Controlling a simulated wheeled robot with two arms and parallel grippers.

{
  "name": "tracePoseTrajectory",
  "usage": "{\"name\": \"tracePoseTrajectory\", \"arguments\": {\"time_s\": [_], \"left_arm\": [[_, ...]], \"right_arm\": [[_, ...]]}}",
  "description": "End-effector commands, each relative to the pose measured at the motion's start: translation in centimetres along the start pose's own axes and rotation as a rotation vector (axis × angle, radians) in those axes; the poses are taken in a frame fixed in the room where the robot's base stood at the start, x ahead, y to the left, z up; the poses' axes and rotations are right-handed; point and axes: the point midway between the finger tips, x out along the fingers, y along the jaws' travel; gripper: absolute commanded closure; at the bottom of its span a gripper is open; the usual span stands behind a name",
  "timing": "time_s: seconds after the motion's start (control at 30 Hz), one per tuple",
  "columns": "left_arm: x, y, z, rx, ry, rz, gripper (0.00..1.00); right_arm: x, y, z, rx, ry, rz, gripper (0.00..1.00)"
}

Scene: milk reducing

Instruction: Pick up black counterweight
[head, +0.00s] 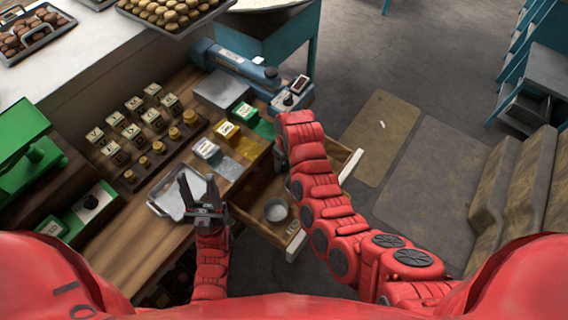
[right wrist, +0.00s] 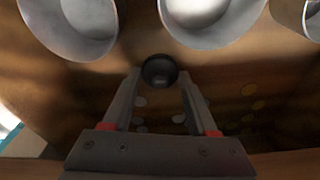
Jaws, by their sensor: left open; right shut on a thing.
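In the right wrist view, the black counterweight (right wrist: 159,70) is a small dark round piece between the tips of my right gripper (right wrist: 158,78). The gripper is shut on it, inside a wooden drawer. In the head view my right arm reaches over the open wooden drawer (head: 252,198) and hides most of that gripper and the counterweight.
Metal bowls (right wrist: 205,12) stand close ahead in the drawer, and small discs (right wrist: 249,89) lie on its floor. One metal cup (head: 276,210) sits at the drawer's near end. Labelled blocks (head: 132,132), brass weights and a green machine (head: 25,145) occupy the counter.

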Motion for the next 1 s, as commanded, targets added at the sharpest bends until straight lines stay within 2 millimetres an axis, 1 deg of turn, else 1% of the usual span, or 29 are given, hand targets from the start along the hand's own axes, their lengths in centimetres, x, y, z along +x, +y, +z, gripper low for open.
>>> {"name": "tracePoseTrajectory", "arguments": {"time_s": [0.17, 0.27, 0.37, 0.47, 0.5, 0.7, 0.87, 0.93, 1.0], "left_arm": [[0.4, 0.0, -0.1, 0.0, 0.0, 0.0, 0.5], [1.0, -0.1, -0.2, 0.0, 0.0, 0.0, 0.5], [2.1, -0.1, -0.4, 0.0, 0.0, 0.0, 0.5], [3.5, -0.2, -0.6, 0.0, 0.0, 0.0, 0.5], [4.0, -0.2, -0.7, 0.0, 0.0, 0.0, 0.5], [5.8, -0.3, -1.0, 0.0, 0.0, 0.0, 0.5], [6.8, -0.3, -1.1, 0.0, 0.0, 0.0, 0.5], [7.8, -0.4, -1.3, 0.0, 0.0, 0.0, 0.5], [8.5, -0.4, -1.4, 0.0, 0.0, 0.0, 0.5]], "right_arm": [[-0.6, 0.0, -0.1, 0.0, 0.001, 0.001, 1.0], [-1.7, 0.0, -0.3, 0.0, 0.002, 0.001, 1.0], [-3.5, 0.0, -0.5, 0.0, 0.002, 0.001, 1.0], [-6.1, 0.0, -0.9, 0.0, 0.004, 0.002, 1.0], [-7.3, 0.0, -1.1, -0.001, 0.007, 0.003, 1.0], [-12.1, 0.0, -1.6, -0.001, 0.006, 0.003, 1.0], [-15.2, 0.0, -2.0, -0.001, 0.004, 0.003, 1.0], [-16.4, 0.0, -2.0, 0.0, 0.001, 0.001, 1.0], [-17.1, 0.0, -2.1, 0.0, 0.0, 0.0, 1.0]]}}
